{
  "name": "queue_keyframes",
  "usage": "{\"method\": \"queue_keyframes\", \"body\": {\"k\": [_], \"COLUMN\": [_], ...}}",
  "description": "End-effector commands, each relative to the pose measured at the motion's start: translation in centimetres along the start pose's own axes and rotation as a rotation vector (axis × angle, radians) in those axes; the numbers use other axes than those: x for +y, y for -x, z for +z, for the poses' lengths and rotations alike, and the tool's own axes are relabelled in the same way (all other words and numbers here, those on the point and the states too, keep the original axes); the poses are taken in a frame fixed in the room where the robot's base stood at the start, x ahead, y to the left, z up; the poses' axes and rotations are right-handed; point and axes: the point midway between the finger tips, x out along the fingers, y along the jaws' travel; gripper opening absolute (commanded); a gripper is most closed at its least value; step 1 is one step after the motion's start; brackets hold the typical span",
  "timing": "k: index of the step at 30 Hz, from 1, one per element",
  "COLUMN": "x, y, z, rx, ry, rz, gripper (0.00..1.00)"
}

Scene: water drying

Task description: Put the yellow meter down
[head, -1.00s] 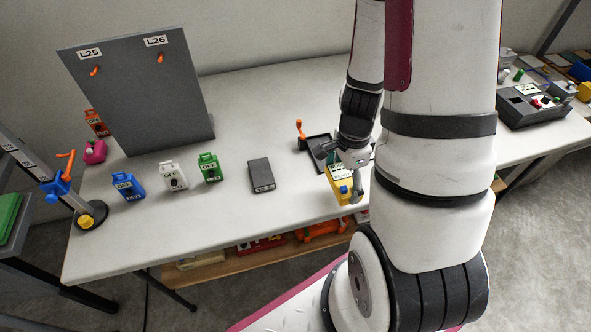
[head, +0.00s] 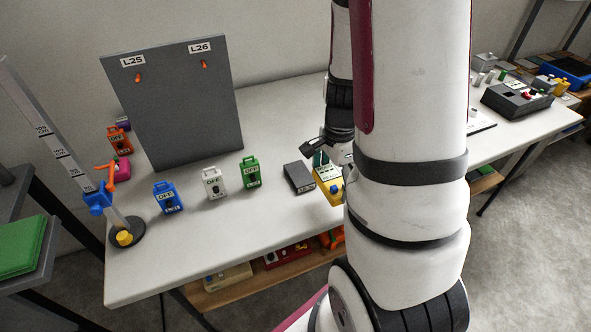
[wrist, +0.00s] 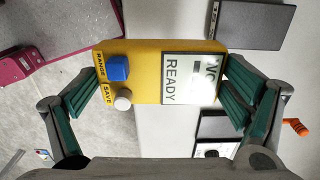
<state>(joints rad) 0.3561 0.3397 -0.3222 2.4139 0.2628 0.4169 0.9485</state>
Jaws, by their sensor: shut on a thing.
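The yellow meter (head: 326,190) is in my gripper (head: 331,163) over the front part of the white table, just right of the dark grey block (head: 298,177). In the wrist view the meter (wrist: 145,58) shows a blue knob, a white button and a screen reading READY. The green-padded fingers of my gripper (wrist: 162,82) close on its two ends. My arm hides part of the meter in the head view. I cannot tell whether its underside touches the table.
The table's front (head: 240,235) is clear. A shelf (head: 215,291) lies below.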

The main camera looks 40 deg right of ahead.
Motion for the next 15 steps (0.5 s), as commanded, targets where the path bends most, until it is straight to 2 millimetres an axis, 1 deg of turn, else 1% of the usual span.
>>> {"method": "queue_keyframes", "body": {"k": [1,9,12,15], "x": [-1.3,-7.6,-9.4,-10.7], "y": [-0.2,-0.8,-1.0,-1.1], "z": [0.4,2.2,2.8,3.1], "rx": [0.001,0.001,0.001,0.001], "ry": [0.005,0.003,0.002,0.002], "rz": [0.000,-0.001,0.000,0.000], "gripper": [0.56,0.56,0.56,0.56]}}
